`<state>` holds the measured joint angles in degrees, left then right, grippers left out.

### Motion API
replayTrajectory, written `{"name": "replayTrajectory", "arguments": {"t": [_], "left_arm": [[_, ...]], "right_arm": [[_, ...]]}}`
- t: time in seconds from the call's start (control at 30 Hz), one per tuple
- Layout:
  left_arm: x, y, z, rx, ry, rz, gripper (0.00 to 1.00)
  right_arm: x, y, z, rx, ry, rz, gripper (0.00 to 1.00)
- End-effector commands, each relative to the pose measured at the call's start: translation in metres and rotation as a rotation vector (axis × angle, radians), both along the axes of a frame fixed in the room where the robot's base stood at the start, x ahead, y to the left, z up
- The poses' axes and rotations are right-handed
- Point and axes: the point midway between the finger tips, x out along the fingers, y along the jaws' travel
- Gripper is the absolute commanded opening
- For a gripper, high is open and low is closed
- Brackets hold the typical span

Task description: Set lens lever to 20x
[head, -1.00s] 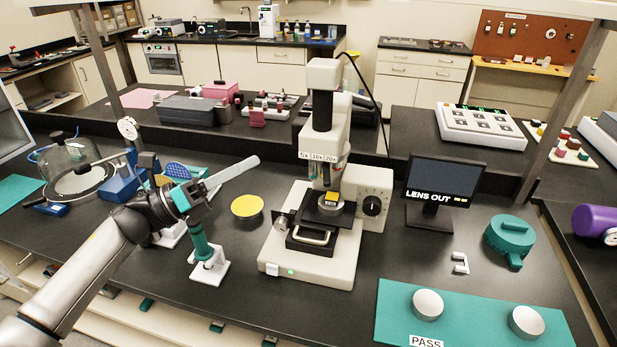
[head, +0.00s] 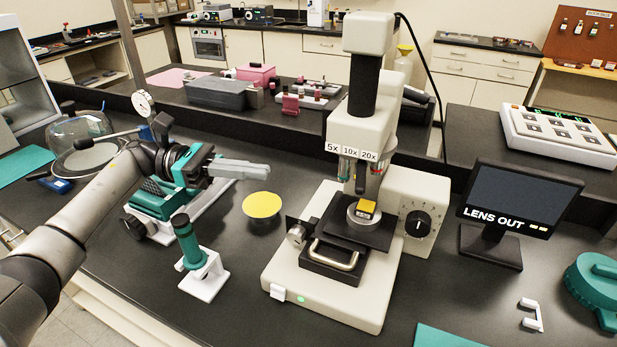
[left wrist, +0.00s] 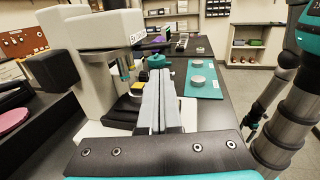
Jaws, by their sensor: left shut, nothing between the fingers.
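The stylus profiler (head: 375,130) is cream with a dark column. Its label strip (head: 352,151) reads 5x, 10x, 20x, and small lenses with coloured bands (head: 346,167) hang under it. I cannot make out the lever's setting. The monitor (head: 521,200) reads LENS OUT. A yellow-topped sample (head: 366,208) sits on the profiler's stage. My left gripper (head: 266,173) is shut and empty, left of the profiler and apart from it, its fingers pointing right. In the left wrist view the closed fingers (left wrist: 158,80) appear just right of the profiler (left wrist: 95,60). My right gripper is not in view.
A teal-handled tool in a white stand (head: 203,258) and a yellow disc (head: 262,206) are near my left arm. A white clip (head: 531,316) and a teal round object (head: 596,285) lie at the right. Bare black bench lies before the profiler's left side.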

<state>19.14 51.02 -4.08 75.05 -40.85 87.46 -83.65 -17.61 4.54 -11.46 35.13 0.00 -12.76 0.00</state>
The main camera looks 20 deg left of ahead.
Motion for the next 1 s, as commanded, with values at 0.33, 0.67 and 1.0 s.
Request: {"name": "replayTrajectory", "arguments": {"t": [0.33,0.67,1.0], "left_arm": [[0.012,-0.064,0.004,-0.004,0.0,-0.004,0.0],[0.024,-0.12,0.004,-0.003,0.0,-0.001,0.0],[0.027,-0.133,0.001,-0.001,0.001,0.001,0.0]], "right_arm": [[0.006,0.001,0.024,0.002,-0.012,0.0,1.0],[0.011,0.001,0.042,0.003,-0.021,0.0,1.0],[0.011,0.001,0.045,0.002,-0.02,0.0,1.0]]}}
